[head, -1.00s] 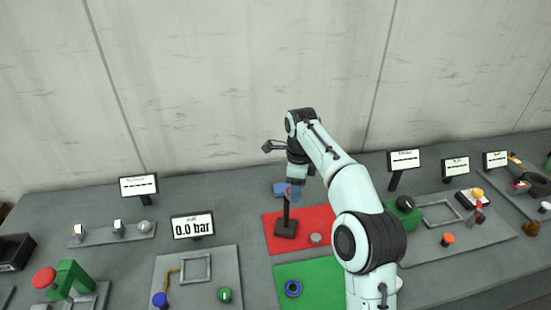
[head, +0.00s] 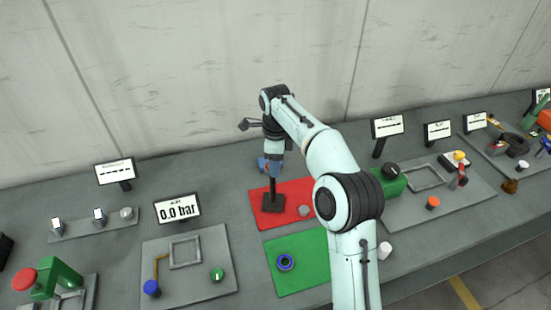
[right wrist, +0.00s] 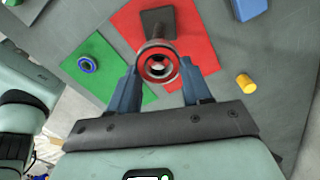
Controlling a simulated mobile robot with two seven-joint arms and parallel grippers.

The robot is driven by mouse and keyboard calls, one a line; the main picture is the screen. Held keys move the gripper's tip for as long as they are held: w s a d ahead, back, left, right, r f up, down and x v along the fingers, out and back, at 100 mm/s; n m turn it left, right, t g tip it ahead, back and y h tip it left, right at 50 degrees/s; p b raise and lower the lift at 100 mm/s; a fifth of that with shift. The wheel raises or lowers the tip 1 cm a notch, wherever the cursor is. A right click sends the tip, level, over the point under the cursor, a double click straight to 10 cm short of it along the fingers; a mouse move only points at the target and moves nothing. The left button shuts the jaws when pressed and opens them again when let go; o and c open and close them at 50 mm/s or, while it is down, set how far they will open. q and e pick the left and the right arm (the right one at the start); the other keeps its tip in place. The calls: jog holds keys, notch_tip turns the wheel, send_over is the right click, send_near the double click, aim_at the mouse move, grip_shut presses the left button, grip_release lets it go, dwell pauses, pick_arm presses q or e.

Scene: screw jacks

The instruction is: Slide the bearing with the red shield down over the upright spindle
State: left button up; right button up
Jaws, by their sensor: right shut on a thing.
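The bearing with the red shield (right wrist: 159,64) is between the blue fingertips of my right gripper (right wrist: 159,75), which is shut on it. The dark upright spindle (head: 273,189) stands on a square base (head: 272,203) on the red mat (head: 292,190). In the head view my right gripper (head: 269,163) is at the spindle's upper end. In the right wrist view the spindle's base (right wrist: 156,22) lies beyond the bearing, and the shaft runs towards the ring. Something pale shows in the ring's hole. I cannot tell whether the ring is around the spindle. My left gripper is out of view.
A blue-ringed bearing (head: 285,262) lies on the green mat (head: 297,274). A grey round piece (head: 304,211) is on the red mat. A yellow cylinder (right wrist: 245,82) and a blue block (right wrist: 252,8) stand beside the red mat. Fixture plates flank the mats.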

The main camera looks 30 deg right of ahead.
notch_tip(320, 180, down, 3)
jog(key=shift+r+b, duration=0.1)
jog(key=shift+b, duration=0.25)
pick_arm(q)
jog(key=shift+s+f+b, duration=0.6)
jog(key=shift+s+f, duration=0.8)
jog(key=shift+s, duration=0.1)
pick_arm(e)
jog(key=shift+f, duration=2.25)
jog(key=o, duration=1.2)
